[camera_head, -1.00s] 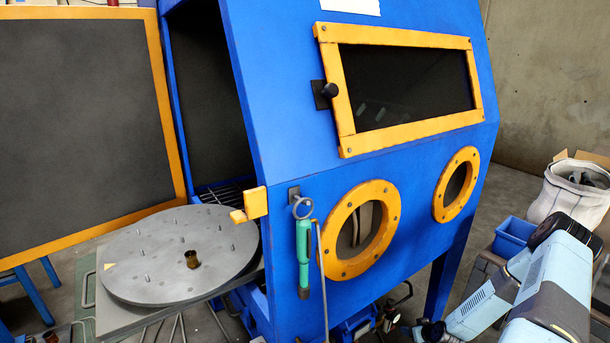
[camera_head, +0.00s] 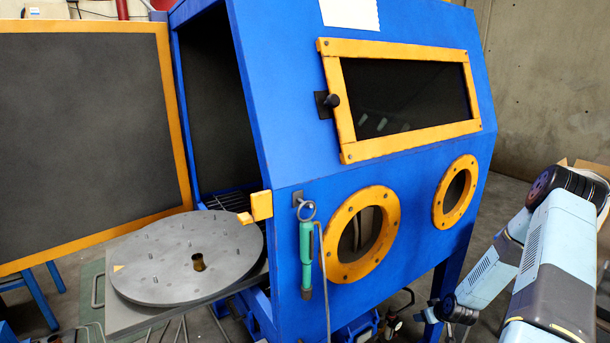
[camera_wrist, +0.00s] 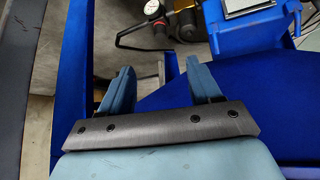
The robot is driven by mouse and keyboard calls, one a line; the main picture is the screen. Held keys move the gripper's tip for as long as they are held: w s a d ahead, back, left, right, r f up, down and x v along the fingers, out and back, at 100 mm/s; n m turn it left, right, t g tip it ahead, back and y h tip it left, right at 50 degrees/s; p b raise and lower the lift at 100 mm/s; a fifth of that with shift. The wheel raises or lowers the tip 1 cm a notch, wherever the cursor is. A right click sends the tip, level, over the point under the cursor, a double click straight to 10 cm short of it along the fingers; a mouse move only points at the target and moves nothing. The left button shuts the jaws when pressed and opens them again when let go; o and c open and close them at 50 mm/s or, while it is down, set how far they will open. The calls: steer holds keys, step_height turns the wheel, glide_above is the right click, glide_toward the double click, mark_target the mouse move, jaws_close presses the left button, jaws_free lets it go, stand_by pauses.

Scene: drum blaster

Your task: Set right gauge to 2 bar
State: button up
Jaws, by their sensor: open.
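A small round white-faced gauge (camera_wrist: 153,8) shows at the top edge of the wrist view, ahead of my fingers. Its reading is too small to tell. A dark rounded fitting (camera_wrist: 187,29) sits to its right; I cannot tell whether it is another gauge. My gripper (camera_wrist: 160,71) is open and empty, its two blue fingers apart, with a gap between them and the gauge.
Blue cabinet surfaces lie close on both sides of my gripper in the wrist view. A blue box (camera_wrist: 245,25) stands at upper right, and a black tubular handle (camera_wrist: 130,38) lies below the gauge. The turntable (camera_head: 165,275) and open door (camera_head: 85,140) are at the left.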

steer(key=s+a+r+g+h, duration=0.1)
steer(key=s+a+r, duration=0.15)
steer(key=r, duration=1.15)
steer(key=s+a+r+h, duration=0.1)
steer(key=a+r, duration=0.2)
steer(key=r, duration=1.1)
steer(key=s+a+r+g+h, duration=0.1)
steer(key=s+a+r, duration=0.15)
steer(key=r, duration=1.15)
steer(key=s+a+r+m, duration=0.1)
steer(key=s+a+r, duration=0.3)
steer(key=s, duration=0.5)
steer(key=s+a+r+m+y, duration=0.1)
steer(key=s+a+r, duration=0.3)
steer(key=s+r, duration=0.4)
steer(key=s+a+r+m, duration=0.1)
steer(key=s+a+r, duration=0.3)
steer(key=s, duration=0.7)
step_height(320, 180, up, 2)
steer(key=shift+s+a+r+y, duration=0.2)
steer(key=shift+s+r+y, duration=0.1)
steer(key=shift+s, duration=0.1)
